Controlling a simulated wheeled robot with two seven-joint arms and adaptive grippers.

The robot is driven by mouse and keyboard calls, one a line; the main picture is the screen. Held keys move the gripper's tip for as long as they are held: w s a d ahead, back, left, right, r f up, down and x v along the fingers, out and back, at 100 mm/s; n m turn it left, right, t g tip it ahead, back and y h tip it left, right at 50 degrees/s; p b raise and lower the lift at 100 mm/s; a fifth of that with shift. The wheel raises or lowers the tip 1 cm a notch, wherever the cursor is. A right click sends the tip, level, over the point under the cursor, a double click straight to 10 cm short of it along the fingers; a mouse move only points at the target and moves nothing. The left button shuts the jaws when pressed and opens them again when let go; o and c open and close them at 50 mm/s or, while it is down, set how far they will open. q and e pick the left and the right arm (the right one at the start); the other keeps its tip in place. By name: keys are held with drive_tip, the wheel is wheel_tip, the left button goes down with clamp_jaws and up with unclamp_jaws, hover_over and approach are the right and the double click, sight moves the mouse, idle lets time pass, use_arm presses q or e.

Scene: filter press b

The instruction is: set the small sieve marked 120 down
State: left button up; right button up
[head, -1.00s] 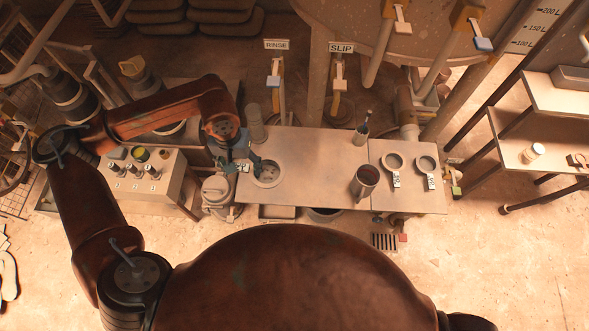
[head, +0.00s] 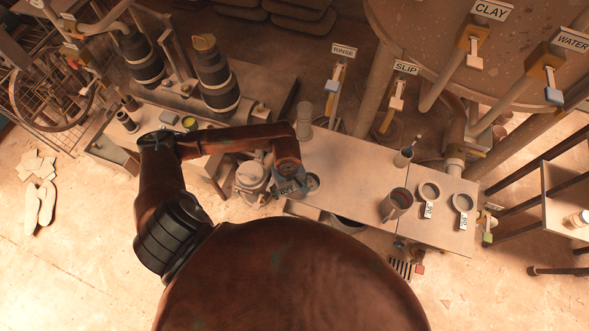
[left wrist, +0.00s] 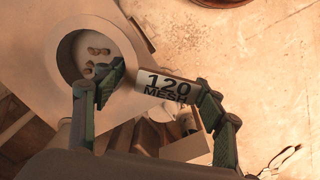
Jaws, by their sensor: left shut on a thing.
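The small sieve's white tag, marked 120 MESH (left wrist: 168,87), sits between the fingers of my left gripper (left wrist: 160,95) in the left wrist view. The gripper is shut on it. The sieve's ring cannot be made out there. In the head view my left gripper (head: 289,187) is at the left end of the work table (head: 340,170), with the tag facing up. My right gripper is not in view.
Two similar sieves, a left one (head: 429,191) and a right one (head: 463,202), lie at the table's right end. A pale cylinder (head: 304,120) stands at the back left. The table's middle is clear.

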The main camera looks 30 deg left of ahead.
use_arm(q)
drive_tip(key=shift+a+f, duration=0.3)
drive_tip(key=shift+f, duration=0.05)
drive_tip(key=shift+n, duration=0.3)
drive_tip(key=w+a+f, duration=0.2)
drive_tip(key=a+f, duration=0.1)
drive_tip(key=w+a+f+b, duration=0.1)
drive_tip(key=w+a+f, duration=0.4)
drive_tip(key=a+f, duration=0.1)
drive_tip(key=a, duration=0.1)
drive_tip(key=shift+w+b, duration=0.3)
drive_tip(key=shift+w+a+f, duration=0.2)
drive_tip(key=shift+a+f, duration=0.1)
wheel_tip(320, 180, down, 3)
drive_tip(key=shift+a+f, duration=0.1)
drive_tip(key=shift+f, duration=0.05)
drive_tip(key=shift+w, duration=0.1)
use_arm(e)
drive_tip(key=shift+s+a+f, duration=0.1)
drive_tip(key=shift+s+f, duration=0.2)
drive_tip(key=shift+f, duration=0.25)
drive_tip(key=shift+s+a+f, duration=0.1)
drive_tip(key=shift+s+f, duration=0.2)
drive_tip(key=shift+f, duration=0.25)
use_arm(q)
drive_tip(key=shift+f+b, duration=0.1)
drive_tip(key=shift+b, duration=0.3)
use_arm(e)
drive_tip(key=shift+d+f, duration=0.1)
